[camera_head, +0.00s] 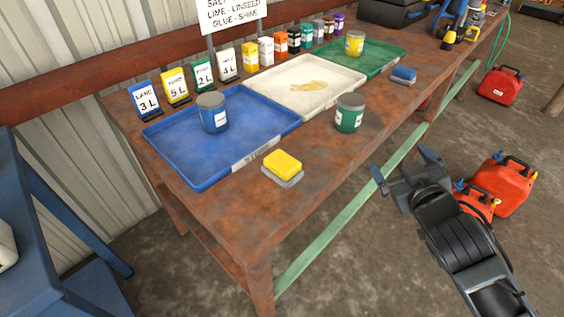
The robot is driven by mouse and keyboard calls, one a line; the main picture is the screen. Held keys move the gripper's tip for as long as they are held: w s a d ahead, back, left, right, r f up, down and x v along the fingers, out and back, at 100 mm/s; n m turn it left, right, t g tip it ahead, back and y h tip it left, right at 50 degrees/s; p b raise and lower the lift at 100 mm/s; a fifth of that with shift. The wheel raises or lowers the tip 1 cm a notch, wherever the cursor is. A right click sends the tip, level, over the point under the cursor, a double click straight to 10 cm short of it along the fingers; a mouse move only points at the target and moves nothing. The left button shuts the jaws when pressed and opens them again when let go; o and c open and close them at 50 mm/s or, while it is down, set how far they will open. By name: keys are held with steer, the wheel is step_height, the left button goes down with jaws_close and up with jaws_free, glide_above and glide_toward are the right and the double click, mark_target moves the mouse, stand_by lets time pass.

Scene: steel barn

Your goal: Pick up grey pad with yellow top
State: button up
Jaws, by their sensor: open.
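The grey pad with the yellow top (283,166) lies flat near the front edge of the rusty brown bench (225,205), just in front of the blue tray. Its yellow block sits on top and the grey base shows below it. My gripper (404,168) is open and empty at the right, off the bench's front side. It is well apart from the pad, to its right. Nothing hides the pad.
A blue tray (190,168) holds a blue jar (212,113). A green jar (349,113) stands right of the pad. White (345,88) and green (385,55) trays lie further along. A grey pad with a blue top (403,75) lies there too. Red fuel cans (502,185) stand on the floor.

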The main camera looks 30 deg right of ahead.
steer(key=w+d+r+m+g+h+p, duration=0.2)
steer(key=w+d+r+m+g+h, duration=0.2)
steer(key=w+d+r+m, duration=0.3)
steer(key=m+g+y+p, duration=0.2)
steer(key=m+g+y, duration=0.5)
steer(key=g+y, duration=0.35)
glide_above(282, 160)
steer(key=shift+s+d+f+t+y, duration=0.15)
steer(key=shift+d+f+t+y, duration=0.15)
steer(key=shift+d+f, duration=0.2)
steer(key=shift+a+f, duration=0.2)
steer(key=shift+f, duration=0.05)
steer(key=f, duration=0.4)
steer(key=f+p, duration=0.1)
steer(key=f, duration=0.2)
steer(key=shift+a+f, duration=0.1)
steer(key=shift+a, duration=0.2)
steer(key=shift+c, duration=0.4)
steer(key=c, duration=0.8)
